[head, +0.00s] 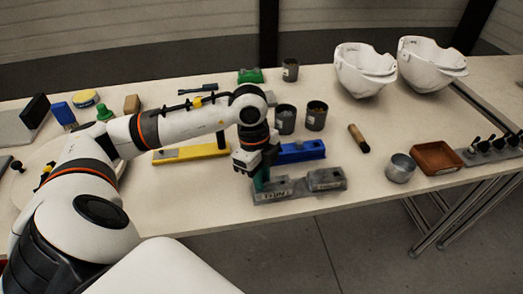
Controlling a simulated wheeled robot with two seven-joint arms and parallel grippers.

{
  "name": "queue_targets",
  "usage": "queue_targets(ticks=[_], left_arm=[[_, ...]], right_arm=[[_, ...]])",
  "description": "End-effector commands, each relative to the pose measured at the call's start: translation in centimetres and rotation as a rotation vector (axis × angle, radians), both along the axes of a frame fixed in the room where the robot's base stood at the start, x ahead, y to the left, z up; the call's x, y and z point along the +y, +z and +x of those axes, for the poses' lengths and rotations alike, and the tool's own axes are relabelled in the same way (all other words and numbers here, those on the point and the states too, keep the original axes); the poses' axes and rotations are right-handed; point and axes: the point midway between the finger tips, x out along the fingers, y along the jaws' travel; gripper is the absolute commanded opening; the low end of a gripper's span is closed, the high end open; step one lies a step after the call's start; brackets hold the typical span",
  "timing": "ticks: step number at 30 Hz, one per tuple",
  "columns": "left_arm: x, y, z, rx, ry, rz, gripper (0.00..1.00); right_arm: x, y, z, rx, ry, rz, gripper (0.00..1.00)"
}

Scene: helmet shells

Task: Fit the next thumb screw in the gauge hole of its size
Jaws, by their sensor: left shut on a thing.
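My left gripper (254,168) comes down over the left end of a grey gauge block (300,189) with a pale label on its front. The gripper is shut on a small dark green piece (262,182), which seems to be the thumb screw. The piece is at or just above the block's left end. The jaws hide its upper part, and I cannot tell whether it sits in a hole. A blue block (302,151) lies behind the grey one, and a yellow block (192,153) lies to its left. My right gripper is not in view.
Dark knobbed pieces stand on a grey rack (490,150) at the right, beside a brown tray (437,158) and a metal cup (401,168). Two white helmet shells (365,72) stand at the back. Two dark cups (286,118) stand behind the blue block.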

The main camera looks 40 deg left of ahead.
Motion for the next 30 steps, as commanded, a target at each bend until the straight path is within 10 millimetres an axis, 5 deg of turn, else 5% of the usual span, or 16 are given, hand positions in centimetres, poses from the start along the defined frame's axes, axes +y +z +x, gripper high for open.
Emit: queue_targets(ticks=[8,9,13,23,30], left_arm=[[0.0,-0.1,0.0,0.000,0.000,0.000,0.00],[0.0,-0.1,0.0,0.000,0.000,0.000,0.23],[0.0,-0.1,0.0,0.000,0.000,0.000,0.44],[0.1,0.2,0.0,-0.001,0.000,0.001,0.45],[0.6,3.8,0.1,-0.006,0.001,0.000,0.45]], right_arm=[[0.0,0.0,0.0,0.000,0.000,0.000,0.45],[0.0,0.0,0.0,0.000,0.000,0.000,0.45],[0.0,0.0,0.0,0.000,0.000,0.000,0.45],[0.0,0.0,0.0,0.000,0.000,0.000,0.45],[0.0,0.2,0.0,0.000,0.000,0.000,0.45]])
